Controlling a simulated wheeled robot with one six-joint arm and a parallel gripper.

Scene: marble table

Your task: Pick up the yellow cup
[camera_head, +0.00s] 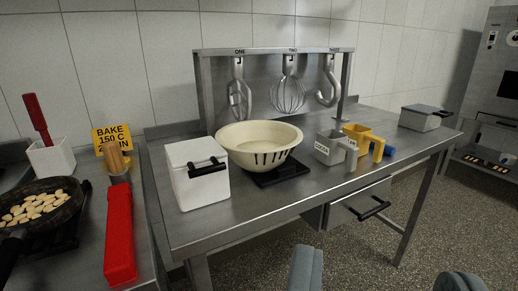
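The yellow cup (357,132) stands upright on the right half of the metal table (280,202). Its yellow handle (377,149) points toward the front right. A grey cup (327,147) with lettering on it stands close to its left and hides part of it. My gripper (381,284) shows at the bottom edge as two grey fingertips set wide apart, with nothing seen between them. It is open, in front of the table and well short of the cup.
A blue object (389,153) lies right of the yellow cup. A cream bowl (258,146) stands on a black base to the left, beside a white box (198,173). Whisk attachments (289,92) hang behind. A grey box (420,118) stands far right. A drawer handle (375,210) sticks out below the tabletop.

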